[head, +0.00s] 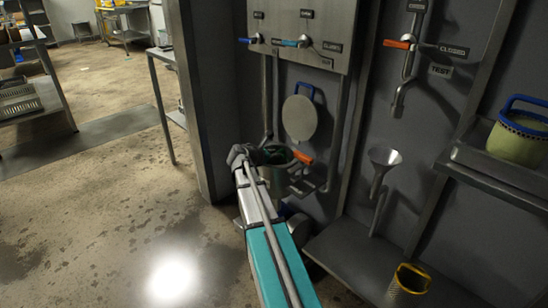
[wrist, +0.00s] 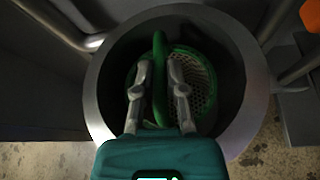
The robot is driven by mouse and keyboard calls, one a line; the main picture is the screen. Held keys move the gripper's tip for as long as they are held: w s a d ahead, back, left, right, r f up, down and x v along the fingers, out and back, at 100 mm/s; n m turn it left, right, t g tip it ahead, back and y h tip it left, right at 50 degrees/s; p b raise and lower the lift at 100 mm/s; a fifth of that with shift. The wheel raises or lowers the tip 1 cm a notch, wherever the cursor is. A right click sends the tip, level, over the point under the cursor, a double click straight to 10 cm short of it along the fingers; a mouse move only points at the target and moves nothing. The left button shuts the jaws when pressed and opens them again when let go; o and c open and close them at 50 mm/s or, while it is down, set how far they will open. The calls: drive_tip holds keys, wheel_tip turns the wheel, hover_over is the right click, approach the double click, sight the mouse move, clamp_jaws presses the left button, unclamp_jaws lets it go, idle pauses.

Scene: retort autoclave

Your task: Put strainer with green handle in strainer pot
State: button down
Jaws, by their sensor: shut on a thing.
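My gripper (wrist: 159,92) is shut on the green handle of the strainer (wrist: 198,72), as the wrist view shows. The strainer has a mesh body with a green rim. It sits within the round mouth of the grey strainer pot (wrist: 97,103), with the pot's rim around it. How deep it sits and whether it touches the bottom cannot be told. In the head view the pot (head: 274,180) is low by the wall, partly hidden by my arm, and the strainer is mostly hidden there.
An orange handle (head: 303,157) and pipes are beside the pot. A round lid with a blue handle (head: 300,117) hangs above. A funnel (head: 383,158), a yellow-rimmed strainer (head: 408,282) and a blue-handled pot (head: 520,137) are at the right. Open floor (head: 100,200) is at the left.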

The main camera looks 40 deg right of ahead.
drive_tip(key=shift+s+f+b, duration=0.1)
drive_tip(key=shift+f+b, duration=0.4)
drive_tip(key=shift+b, duration=0.15)
drive_tip(key=c, duration=0.7)
unclamp_jaws()
drive_tip(key=shift+s, duration=0.15)
drive_tip(key=shift+r+p, duration=0.65)
drive_tip(key=shift+p, duration=0.2)
drive_tip(key=p+v, duration=0.4)
drive_tip(key=v, duration=0.7)
drive_tip(key=shift+a, duration=0.4)
drive_tip(key=shift+r, duration=0.1)
